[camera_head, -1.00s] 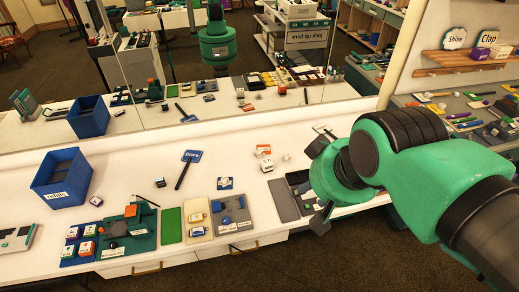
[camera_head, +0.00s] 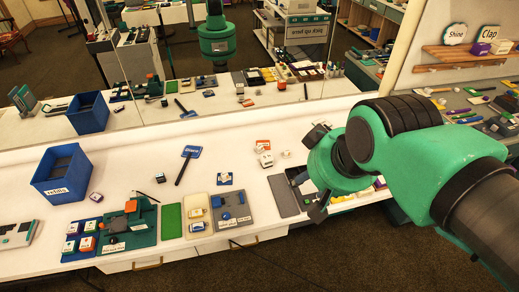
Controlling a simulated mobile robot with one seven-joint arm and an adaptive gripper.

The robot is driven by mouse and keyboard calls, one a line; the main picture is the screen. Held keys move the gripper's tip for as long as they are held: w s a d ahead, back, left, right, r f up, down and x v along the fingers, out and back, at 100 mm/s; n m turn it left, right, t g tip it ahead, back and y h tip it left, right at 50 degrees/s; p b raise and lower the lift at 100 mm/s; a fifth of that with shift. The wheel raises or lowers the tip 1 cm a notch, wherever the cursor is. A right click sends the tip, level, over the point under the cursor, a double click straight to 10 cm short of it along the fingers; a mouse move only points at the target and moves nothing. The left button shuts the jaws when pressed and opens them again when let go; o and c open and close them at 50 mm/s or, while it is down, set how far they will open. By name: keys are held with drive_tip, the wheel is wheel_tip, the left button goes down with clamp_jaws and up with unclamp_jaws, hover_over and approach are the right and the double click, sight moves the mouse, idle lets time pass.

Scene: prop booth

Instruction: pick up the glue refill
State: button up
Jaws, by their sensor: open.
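My gripper (camera_head: 316,172) is open at the right of the counter, over the dark grey tray (camera_head: 284,197). The green wrist hides part of it. I cannot read which item is the glue refill. Small white boxes with coloured sides, such as a purple one (camera_head: 71,228) and an orange one (camera_head: 86,244), sit on a blue tray at the lower left. A similar loose box (camera_head: 96,197) lies beside the blue crate (camera_head: 75,190) labelled refills. My gripper is far to the right of these boxes and touches none of them.
A teal tray (camera_head: 143,238), a green mat (camera_head: 172,222), a cream tray and a grey tray line the front edge. A dark-handled blue sign (camera_head: 191,152) and small white items (camera_head: 264,160) lie farther back. A mirror stands behind; the middle counter is mostly clear.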

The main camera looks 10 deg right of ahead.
drive_tip(key=w+f+n+p, duration=0.1)
drive_tip(key=w+f, duration=0.2)
drive_tip(key=w, duration=1.4)
drive_tip(key=w+f+n, duration=0.1)
drive_tip(key=w+f, duration=0.3)
drive_tip(key=w, duration=1.2)
drive_tip(key=w+d+f+n, duration=0.1)
drive_tip(key=w+d+f, duration=0.1)
drive_tip(key=w+f, duration=0.9)
drive_tip(key=w+d+f+n+p, duration=0.1)
drive_tip(key=w+d+f, duration=0.1)
drive_tip(key=w+f, duration=0.9)
wheel_tip(320, 180, down, 6)
drive_tip(key=shift+f+g, duration=0.1)
drive_tip(key=shift+g, duration=0.3)
hover_over(260, 146)
drive_tip(key=s, duration=0.2)
drive_tip(key=shift+s+a+f+b, duration=0.1)
drive_tip(key=shift+f+b, duration=0.05)
drive_tip(key=shift+f, duration=1.8)
drive_tip(key=shift+a+f+b, duration=0.1)
drive_tip(key=shift+f+b, duration=0.05)
drive_tip(key=shift+f, duration=1.8)
drive_tip(key=shift+b+x, duration=0.3)
drive_tip(key=shift+x, duration=2.25)
